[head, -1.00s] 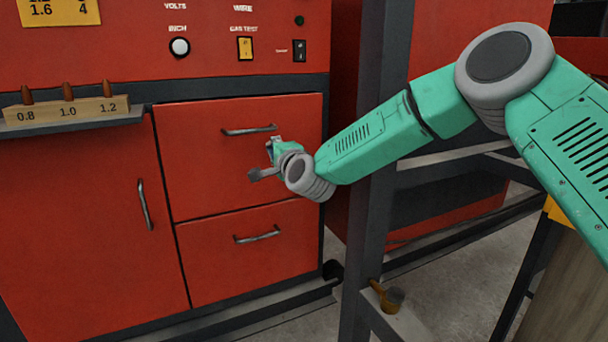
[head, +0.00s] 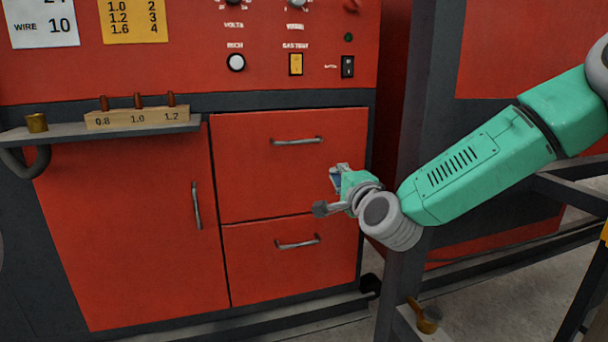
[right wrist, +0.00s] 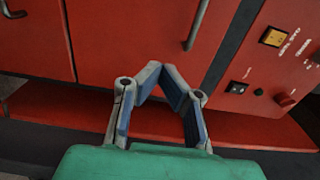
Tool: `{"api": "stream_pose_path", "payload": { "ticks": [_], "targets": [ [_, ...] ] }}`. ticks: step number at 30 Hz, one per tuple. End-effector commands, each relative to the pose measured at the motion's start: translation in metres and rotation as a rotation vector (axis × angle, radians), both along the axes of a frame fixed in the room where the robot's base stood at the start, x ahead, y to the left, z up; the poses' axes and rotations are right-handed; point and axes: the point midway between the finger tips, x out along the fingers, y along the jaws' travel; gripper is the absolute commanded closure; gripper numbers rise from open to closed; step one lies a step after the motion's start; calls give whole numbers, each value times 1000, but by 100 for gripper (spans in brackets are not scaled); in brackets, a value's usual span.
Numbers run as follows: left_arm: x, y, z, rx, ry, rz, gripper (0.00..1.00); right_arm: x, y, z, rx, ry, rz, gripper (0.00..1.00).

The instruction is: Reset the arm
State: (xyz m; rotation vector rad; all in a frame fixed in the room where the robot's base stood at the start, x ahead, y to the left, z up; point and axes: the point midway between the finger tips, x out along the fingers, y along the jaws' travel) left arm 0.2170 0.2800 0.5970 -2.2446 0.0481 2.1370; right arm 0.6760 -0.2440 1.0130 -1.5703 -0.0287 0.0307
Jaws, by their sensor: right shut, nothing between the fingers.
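My right arm comes in from the right in the head view, green with grey joints. Its gripper (head: 328,190) hangs in front of the red cabinet, near the right edge of the drawers, apart from the handles. In the right wrist view the right gripper (right wrist: 160,72) has its blue-padded fingers angled together at the tips, with nothing held. My left gripper shows in neither view.
The red cabinet has an upper drawer (head: 250,175), a lower drawer (head: 265,265) and a door (head: 130,240). A small ledge (head: 60,133) holds a wooden block (head: 138,119) with several brown tips. A dark post (head: 408,150) stands close by the right arm.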

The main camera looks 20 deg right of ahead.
Motion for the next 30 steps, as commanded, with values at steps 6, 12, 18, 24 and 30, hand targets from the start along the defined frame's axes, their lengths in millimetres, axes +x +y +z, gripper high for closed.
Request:
{"api": "stream_pose_path", "payload": {
  "ticks": [6,12,18,24,30],
  "targets": [
    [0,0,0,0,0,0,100,-12,11,-39,-84,76,37,100],
    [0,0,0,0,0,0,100,-68,35,-163,-367,320,187,100],
    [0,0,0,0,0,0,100,-165,38,-284,-682,587,411,100],
    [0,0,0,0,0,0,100,-289,18,-372,-976,839,702,100],
    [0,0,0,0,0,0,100,-403,-16,-410,-1195,1031,1003,100]
  ]
}}
